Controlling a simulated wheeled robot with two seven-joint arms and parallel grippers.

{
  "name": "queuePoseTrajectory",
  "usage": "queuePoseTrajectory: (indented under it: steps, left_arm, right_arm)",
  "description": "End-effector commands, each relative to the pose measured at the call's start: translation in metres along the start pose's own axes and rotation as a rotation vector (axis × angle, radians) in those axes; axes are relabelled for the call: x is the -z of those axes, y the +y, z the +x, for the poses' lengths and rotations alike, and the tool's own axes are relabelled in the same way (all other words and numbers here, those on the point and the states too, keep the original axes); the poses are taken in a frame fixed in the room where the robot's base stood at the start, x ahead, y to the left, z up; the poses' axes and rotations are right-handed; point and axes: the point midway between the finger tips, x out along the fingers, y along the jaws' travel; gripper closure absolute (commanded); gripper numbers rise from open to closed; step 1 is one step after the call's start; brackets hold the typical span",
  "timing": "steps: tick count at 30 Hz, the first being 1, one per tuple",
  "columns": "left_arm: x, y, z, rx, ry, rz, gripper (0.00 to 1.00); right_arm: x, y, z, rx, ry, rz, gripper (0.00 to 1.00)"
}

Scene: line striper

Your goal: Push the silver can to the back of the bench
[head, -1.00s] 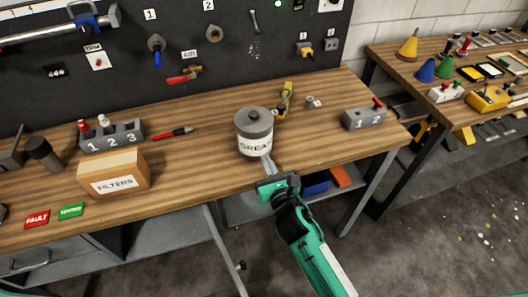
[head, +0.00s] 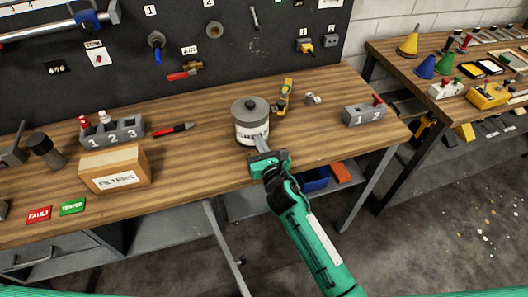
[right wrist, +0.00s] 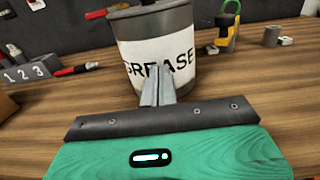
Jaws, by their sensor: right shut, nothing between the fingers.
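The silver can (head: 251,111) stands upright near the middle of the bench (head: 205,160), with a grey lid and a white GREASE label. My right gripper (head: 259,140) is shut and empty, its fingertips at the can's front side and seeming to touch it. In the right wrist view the fingers (right wrist: 157,75) overlap the middle of the label on the can (right wrist: 183,28). Bare wood lies behind the can, up to the dark back panel. My left gripper is not in view.
A yellow-and-black tool (head: 283,98) lies close to the can's right, with a small grey fitting (head: 313,98) beyond. A red-and-black pen-like tool (head: 173,130) lies to its left.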

Motion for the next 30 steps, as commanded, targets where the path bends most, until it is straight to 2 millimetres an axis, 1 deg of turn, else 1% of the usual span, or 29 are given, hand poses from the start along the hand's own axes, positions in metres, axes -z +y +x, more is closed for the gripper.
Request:
queuePoseTrajectory:
  steps: [1,3,18,21,24,30]
  left_arm:
    - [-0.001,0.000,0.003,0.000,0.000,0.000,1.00]
    - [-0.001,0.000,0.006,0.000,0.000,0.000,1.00]
    - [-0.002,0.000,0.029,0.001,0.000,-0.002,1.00]
    - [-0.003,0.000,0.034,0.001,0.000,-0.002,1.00]
    - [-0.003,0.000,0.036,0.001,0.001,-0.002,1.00]
    - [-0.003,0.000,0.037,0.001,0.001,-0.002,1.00]
  right_arm:
    - [0.000,-0.001,0.011,0.000,-0.003,-0.004,1.00]
    - [0.000,0.000,0.023,-0.001,-0.003,-0.003,1.00]
    - [0.001,0.000,0.108,0.000,-0.003,-0.003,1.00]
    - [0.002,0.000,0.121,0.000,-0.001,-0.002,1.00]
    - [0.001,0.000,0.130,0.000,-0.001,-0.001,1.00]
    - [0.000,-0.001,0.135,0.001,-0.001,-0.001,1.00]
